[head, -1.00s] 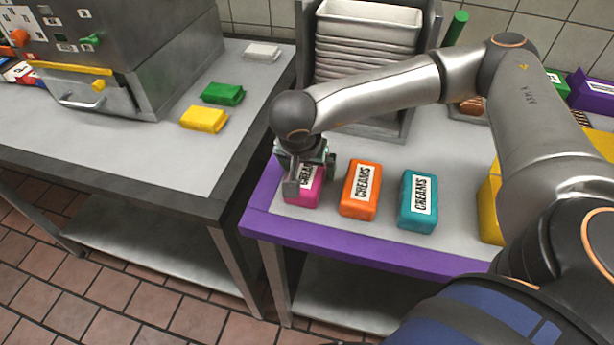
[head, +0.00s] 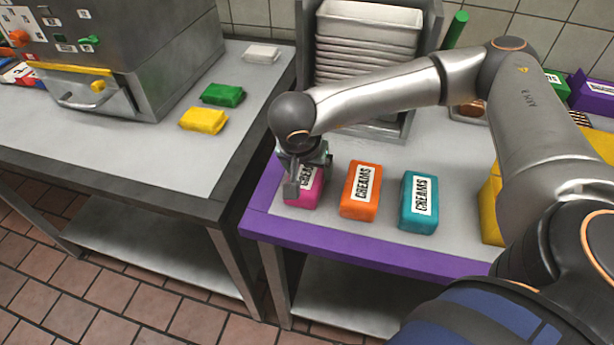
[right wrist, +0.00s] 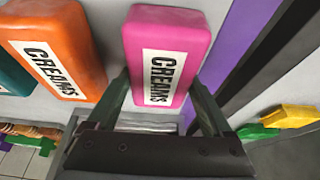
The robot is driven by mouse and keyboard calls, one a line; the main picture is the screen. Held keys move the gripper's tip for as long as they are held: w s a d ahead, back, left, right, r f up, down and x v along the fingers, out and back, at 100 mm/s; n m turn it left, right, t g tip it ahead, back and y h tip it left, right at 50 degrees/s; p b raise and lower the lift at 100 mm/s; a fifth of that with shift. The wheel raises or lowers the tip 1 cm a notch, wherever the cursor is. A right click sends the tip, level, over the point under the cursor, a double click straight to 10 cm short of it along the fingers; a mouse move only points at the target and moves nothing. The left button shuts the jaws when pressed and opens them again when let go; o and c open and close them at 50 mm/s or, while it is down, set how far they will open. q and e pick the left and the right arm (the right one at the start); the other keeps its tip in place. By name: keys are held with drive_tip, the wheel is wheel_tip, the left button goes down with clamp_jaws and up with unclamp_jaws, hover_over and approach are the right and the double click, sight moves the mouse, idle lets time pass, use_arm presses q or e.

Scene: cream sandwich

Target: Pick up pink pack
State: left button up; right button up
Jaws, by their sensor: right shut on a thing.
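The pink pack (head: 308,193) with a white CREAMS label stands at the left end of the purple-edged table (head: 345,244). It also shows in the right wrist view (right wrist: 168,30), between the two fingers. My right gripper (head: 304,184) reaches down over the pack from above and is shut on it, a finger on each side. The gripper hides part of the pack in the head view. The pack appears to rest on the table top. My left gripper is not in view.
An orange pack (head: 360,190) and a teal pack (head: 419,203) stand to the right of the pink one. A yellow pack (head: 204,119) and a green pack (head: 223,94) lie on the left table. A tray rack (head: 368,50) stands behind. A gap separates the tables.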

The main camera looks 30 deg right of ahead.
sight(308, 168)
drive_tip(key=c, duration=0.3)
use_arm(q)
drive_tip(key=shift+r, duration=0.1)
use_arm(e)
drive_tip(key=shift+r, duration=0.1)
drive_tip(key=shift+c, duration=0.2)
drive_tip(key=shift+r+p, duration=0.3)
drive_tip(key=shift+p, duration=0.25)
wheel_tip(308, 168, up, 3)
drive_tip(key=shift+r+b, duration=0.1)
drive_tip(key=shift+b, duration=0.35)
drive_tip(key=s+r, duration=0.2)
drive_tip(key=r, duration=0.1)
drive_tip(key=s+r, duration=0.1)
drive_tip(key=s, duration=0.1)
drive_tip(key=shift+a+r, duration=0.25)
drive_tip(key=shift+a, duration=0.15)
use_arm(q)
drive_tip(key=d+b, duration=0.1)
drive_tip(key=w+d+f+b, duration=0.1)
drive_tip(key=b, duration=0.1)
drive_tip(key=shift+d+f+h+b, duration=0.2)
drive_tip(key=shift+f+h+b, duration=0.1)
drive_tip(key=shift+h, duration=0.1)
use_arm(e)
drive_tip(key=s+a+r, duration=0.1)
drive_tip(key=s+r, duration=0.4)
drive_tip(key=s, duration=0.4)
drive_tip(key=shift+s+a, duration=0.35)
drive_tip(key=shift+s, duration=0.05)
